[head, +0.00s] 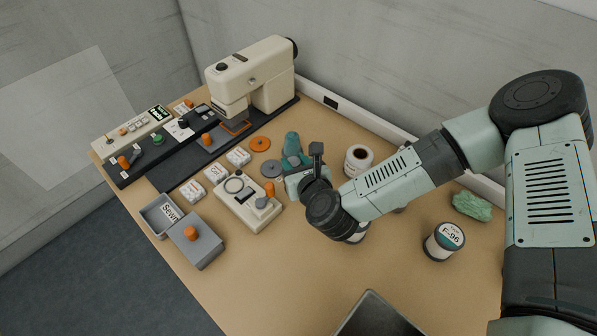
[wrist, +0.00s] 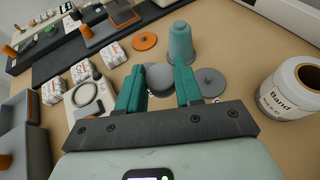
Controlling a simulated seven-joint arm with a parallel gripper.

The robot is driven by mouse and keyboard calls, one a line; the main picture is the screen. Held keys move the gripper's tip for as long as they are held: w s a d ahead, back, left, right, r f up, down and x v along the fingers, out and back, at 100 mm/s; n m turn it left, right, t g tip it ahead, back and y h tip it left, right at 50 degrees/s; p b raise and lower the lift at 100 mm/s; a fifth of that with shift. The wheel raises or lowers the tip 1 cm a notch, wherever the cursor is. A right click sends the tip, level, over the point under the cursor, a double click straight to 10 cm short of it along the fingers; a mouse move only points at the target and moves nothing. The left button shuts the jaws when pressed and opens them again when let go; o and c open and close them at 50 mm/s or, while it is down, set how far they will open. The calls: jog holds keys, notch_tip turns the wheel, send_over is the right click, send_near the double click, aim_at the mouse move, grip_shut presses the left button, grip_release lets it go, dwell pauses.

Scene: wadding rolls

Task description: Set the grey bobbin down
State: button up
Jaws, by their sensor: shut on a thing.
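My gripper (head: 294,165) is above the middle of the table, beside a teal thread cone (head: 292,144). In the wrist view my gripper (wrist: 159,76) is shut on a round grey bobbin (wrist: 160,77), held between its teal fingers. Its lower part is partly hidden, and how far it is above the table is hard to tell. A flat grey disc with a centre knob (wrist: 210,83) lies on the table just right of the right finger. A grey disc (head: 271,170) also shows left of my gripper in the head view.
An orange disc (head: 260,143) lies beyond the grey one. A cream device (head: 247,205), white packets (head: 238,157) and grey boxes (head: 196,242) stand to the left. A white Band roll (wrist: 288,88) stands right. A sewing machine (head: 262,78) is at the back.

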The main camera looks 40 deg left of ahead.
jog(key=shift+r, duration=0.85)
jog(key=w+d+r+m+t+h, duration=0.3)
jog(key=w+d+r, duration=0.2)
jog(key=w+d, duration=0.55)
jog(key=w+d+r+m+t+h, duration=0.2)
jog(key=w+d+r+m+t, duration=0.3)
jog(key=w+d, duration=0.55)
jog(key=d+r+m+g+h, duration=0.1)
jog(key=d+r+m+h, duration=0.4)
jog(key=d+r, duration=0.85)
jog(key=d+r+m+h, duration=0.3)
jog(key=d+r+h, duration=0.3)
jog(key=d+r, duration=0.7)
jog(key=n+g+y, duration=0.7)
jog(key=n+y, duration=0.9)
send_over(385, 232)
notch_tip(385, 232, down, 37)
notch_tip(385, 232, down, 9)
jog(key=shift+f, duration=0.1)
